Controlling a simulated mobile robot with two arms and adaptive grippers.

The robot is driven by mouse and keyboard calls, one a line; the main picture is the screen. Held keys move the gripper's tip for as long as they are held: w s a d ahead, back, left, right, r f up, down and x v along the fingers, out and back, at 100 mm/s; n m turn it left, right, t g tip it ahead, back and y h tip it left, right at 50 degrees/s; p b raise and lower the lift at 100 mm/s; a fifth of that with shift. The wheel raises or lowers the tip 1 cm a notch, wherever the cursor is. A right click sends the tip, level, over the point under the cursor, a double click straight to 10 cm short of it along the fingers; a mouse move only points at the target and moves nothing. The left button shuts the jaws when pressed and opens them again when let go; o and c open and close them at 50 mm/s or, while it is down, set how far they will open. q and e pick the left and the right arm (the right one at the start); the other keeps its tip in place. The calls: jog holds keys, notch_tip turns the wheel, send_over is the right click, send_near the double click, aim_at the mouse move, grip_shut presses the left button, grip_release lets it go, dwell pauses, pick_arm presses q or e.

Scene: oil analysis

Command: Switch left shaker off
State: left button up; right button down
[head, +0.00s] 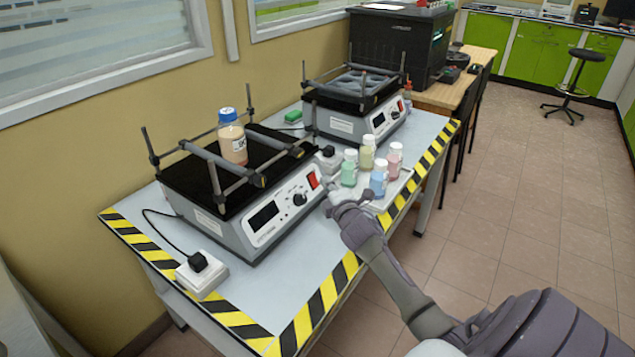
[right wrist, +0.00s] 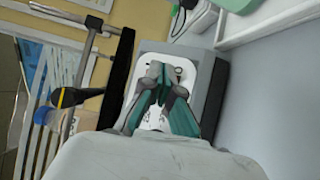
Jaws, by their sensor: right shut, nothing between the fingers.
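The left shaker (head: 290,212) stands at the near end of the bench, with a black platform and a clamp frame holding a blue-capped bottle (head: 232,142). Its front panel has a dark display (head: 263,216), a black knob (head: 299,199) and a red switch (head: 313,180). My right gripper (head: 333,193) is shut and empty, just in front of the panel's right end, close to the switch. I cannot tell whether it touches. In the right wrist view, the shut fingers (right wrist: 162,78) cover part of the white panel (right wrist: 149,62); the switch is hidden there. My left gripper is not in view.
Several small bottles with white caps (head: 379,180) stand close beyond my right gripper. A second shaker (head: 380,121) stands behind them. A white power socket (head: 203,275) lies at the near left. The bench edge has yellow-black tape (head: 322,303).

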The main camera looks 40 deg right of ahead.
jog(key=s+r+p, duration=0.1)
jog(key=s+p, duration=0.1)
jog(key=s+d+r+p, duration=0.1)
jog(key=s+p, duration=0.1)
jog(key=shift+r, duration=0.4)
dwell(0.7)
